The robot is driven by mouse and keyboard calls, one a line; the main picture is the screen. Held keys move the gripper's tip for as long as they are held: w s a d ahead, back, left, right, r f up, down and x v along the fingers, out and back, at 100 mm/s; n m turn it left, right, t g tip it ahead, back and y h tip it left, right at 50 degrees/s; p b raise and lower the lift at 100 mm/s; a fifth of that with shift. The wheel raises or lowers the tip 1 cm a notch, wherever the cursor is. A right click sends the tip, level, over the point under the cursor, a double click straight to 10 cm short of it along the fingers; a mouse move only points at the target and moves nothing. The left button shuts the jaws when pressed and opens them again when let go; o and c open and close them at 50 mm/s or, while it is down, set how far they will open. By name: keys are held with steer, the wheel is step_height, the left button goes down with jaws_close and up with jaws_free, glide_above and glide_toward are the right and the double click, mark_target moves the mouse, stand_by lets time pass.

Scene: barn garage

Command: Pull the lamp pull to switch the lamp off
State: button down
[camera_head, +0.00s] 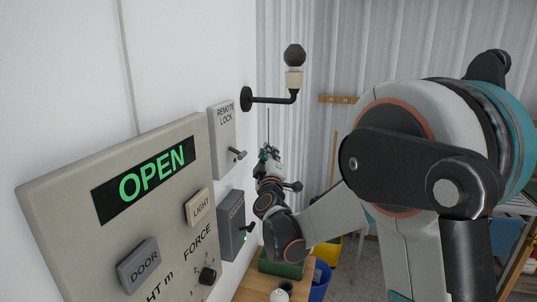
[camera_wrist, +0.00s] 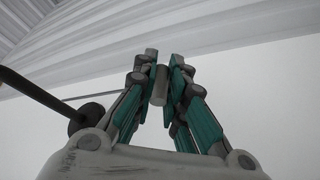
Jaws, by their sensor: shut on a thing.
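The lamp (camera_head: 294,56) is on a black bent bracket on the white wall. Its bulb looks dark grey and unlit. A thin cord (camera_head: 268,122) hangs from the bracket down to my gripper (camera_head: 268,153). In the wrist view, my gripper (camera_wrist: 161,78) is shut on the lamp pull (camera_wrist: 160,86), a small grey-brown cylinder between the fingers. The cord runs off to the left there, near the dark bracket (camera_wrist: 30,91). In the head view the pull is too small to tell from the fingers.
A control panel (camera_head: 60,205) reading OPEN fills the left wall. A remote lock box (camera_head: 222,143) and a grey switch box (camera_head: 231,226) with levers sit close beside my gripper. Below are a wooden bench, a green bin (camera_head: 283,268) and a blue bucket (camera_head: 320,280).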

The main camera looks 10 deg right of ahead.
steer(key=c, duration=1.6)
jaws_free()
steer(key=v, duration=1.2)
steer(key=shift+a, duration=0.1)
